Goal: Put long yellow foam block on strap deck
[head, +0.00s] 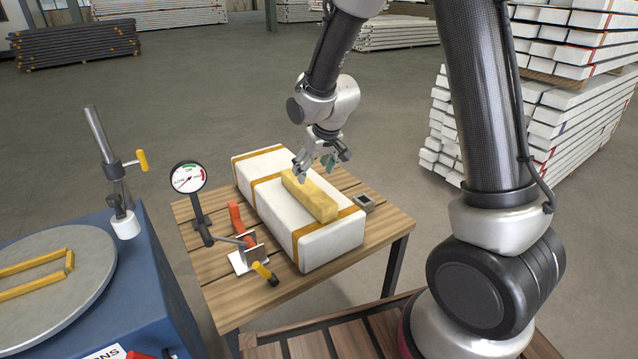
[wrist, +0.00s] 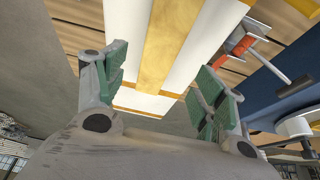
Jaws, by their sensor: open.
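The long yellow foam block (head: 309,195) lies lengthwise on top of a white box with orange straps (head: 333,242), which looks like the strap deck. In the wrist view the yellow block (wrist: 166,50) runs down the middle of the white strapped surface (wrist: 205,45). My gripper (head: 322,168) is open above the far end of the block. In the wrist view its green-padded fingers (wrist: 165,85) stand wide apart, one on each side of the block, with nothing between them touching. Whether the fingertips touch the deck cannot be told.
The deck stands on a slatted wooden table (head: 385,228). A round dial gauge (head: 188,177), a clamp with a red handle (head: 237,218) and a small grey box (head: 363,203) are close around it. A blue machine with a round plate (head: 95,290) stands left.

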